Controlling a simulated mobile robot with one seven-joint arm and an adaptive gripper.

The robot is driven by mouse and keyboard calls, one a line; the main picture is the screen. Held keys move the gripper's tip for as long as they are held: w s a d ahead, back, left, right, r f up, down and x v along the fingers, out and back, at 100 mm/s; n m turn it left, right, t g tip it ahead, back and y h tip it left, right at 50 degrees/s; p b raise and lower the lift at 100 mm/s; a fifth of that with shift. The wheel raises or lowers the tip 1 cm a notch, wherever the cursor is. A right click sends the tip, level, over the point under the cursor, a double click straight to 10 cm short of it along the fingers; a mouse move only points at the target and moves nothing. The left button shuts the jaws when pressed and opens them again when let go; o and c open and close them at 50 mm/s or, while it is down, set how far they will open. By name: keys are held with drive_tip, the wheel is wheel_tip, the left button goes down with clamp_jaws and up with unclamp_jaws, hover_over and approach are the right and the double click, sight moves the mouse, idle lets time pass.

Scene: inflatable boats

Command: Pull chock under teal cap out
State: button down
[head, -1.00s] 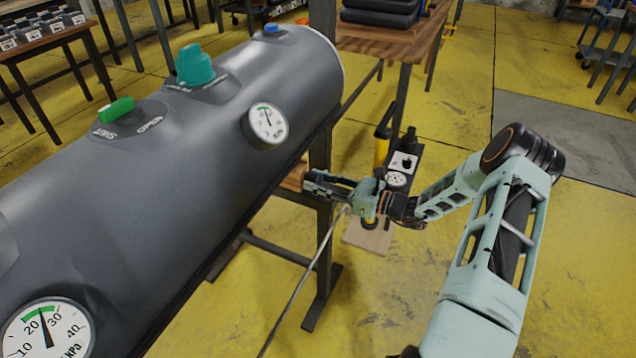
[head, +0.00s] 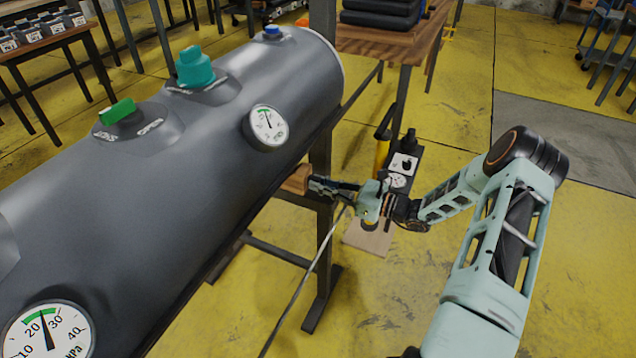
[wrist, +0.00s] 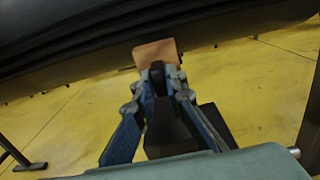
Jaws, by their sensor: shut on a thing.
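The teal cap (head: 195,68) stands upright on top of the long dark grey inflatable tube (head: 190,150) in the head view. A wooden chock (head: 296,180) shows low at the tube's near side, beside a dark stand post. Its far part is hidden by the tube. My gripper (head: 316,185) is shut on the chock's outer end, right of the tube. In the wrist view the chock (wrist: 155,52) sticks up beyond my gripper's fingertips (wrist: 158,72), just below the tube's dark underside.
A green valve handle (head: 117,111) and a blue cap (head: 272,30) sit on the tube, with round gauges (head: 268,126) on its side. A dark stand post (head: 322,230) is close to my gripper. A yellow pump (head: 383,150) stands behind it. Yellow floor is open at right.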

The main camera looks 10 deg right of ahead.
drive_tip(key=v, duration=0.4)
drive_tip(key=shift+s+d+p, duration=0.1)
drive_tip(key=shift+d+p, duration=0.15)
drive_tip(key=shift+p, duration=0.1)
drive_tip(key=shift+f, duration=0.1)
drive_tip(key=c, duration=2)
unclamp_jaws()
drive_tip(key=shift+o, duration=0.2)
drive_tip(key=shift+s+d, duration=0.1)
drive_tip(key=shift+d, duration=0.05)
drive_tip(key=v, duration=1.1)
drive_tip(key=shift+s+d, duration=0.3)
